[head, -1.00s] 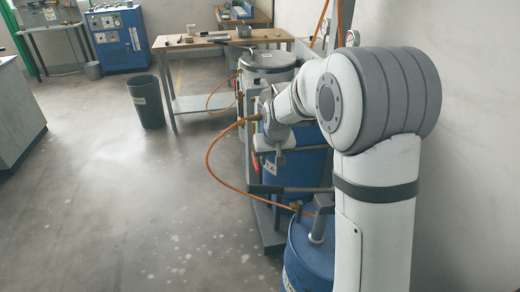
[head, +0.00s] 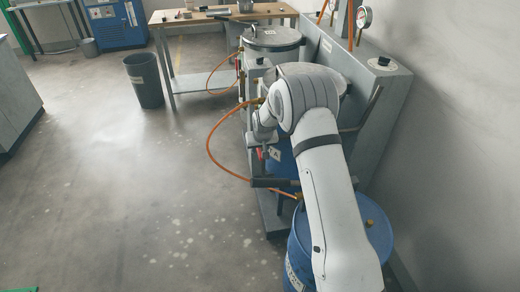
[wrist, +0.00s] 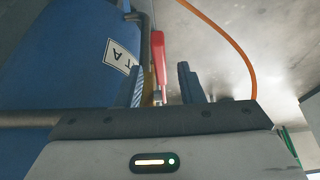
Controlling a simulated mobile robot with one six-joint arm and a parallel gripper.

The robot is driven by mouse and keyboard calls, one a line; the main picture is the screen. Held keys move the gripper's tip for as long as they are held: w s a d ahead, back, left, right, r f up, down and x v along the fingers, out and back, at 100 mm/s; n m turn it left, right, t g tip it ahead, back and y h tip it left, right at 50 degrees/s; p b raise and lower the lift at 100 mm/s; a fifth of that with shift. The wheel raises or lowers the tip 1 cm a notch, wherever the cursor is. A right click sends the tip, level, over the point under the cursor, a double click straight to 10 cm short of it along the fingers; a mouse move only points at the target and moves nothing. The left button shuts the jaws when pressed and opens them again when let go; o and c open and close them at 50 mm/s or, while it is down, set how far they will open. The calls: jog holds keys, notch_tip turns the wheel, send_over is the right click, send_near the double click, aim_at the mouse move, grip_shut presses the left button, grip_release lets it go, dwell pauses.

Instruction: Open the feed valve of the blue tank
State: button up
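The blue tank (head: 284,160) stands behind my arm in the head view, largely hidden by it. In the wrist view the tank (wrist: 70,60) fills the left side and carries a white label with black letters. A red valve lever (wrist: 159,50) hangs beside the tank's wall, with a yellowish part by its lower end. My gripper (wrist: 162,84) is open, and the lever shows between its two fingers. The left finger is closer to it; I cannot tell whether either touches. In the head view the lever (head: 262,154) is a small red spot beside my wrist.
An orange hose (head: 208,145) loops out left of the tanks; it also runs right of the fingers in the wrist view (wrist: 235,45). A blue drum (head: 376,232) stands in front, under my arm. A grey-lidded tank (head: 272,38) stands behind.

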jog(key=shift+w+f, duration=0.25)
jog(key=shift+f, duration=0.4)
grip_shut()
